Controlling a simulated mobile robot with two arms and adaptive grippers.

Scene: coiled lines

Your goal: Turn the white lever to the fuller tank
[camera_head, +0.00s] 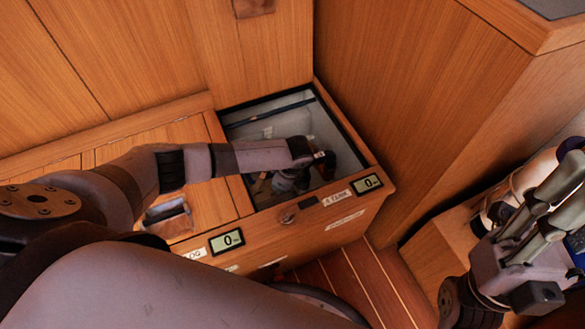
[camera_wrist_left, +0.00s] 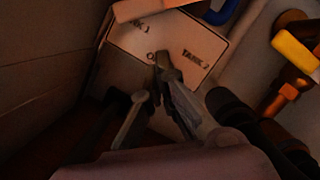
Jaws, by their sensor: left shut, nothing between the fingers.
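In the left wrist view a pale selector plate (camera_wrist_left: 188,38) carries the words TANK 1 on its left and TANK 2 on its right, with a partly covered mark between them. In the head view my left arm reaches into an open bench locker (camera_head: 260,204), where the gripper (camera_head: 285,182) is mostly hidden.
A yellow handle (camera_wrist_left: 295,50) on brass fittings and a blue loop (camera_wrist_left: 222,12) lie right of and above the plate. Locker walls are close around my left wrist. My right gripper (camera_head: 540,210) is outside at the right, by a wooden ledge and white objects.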

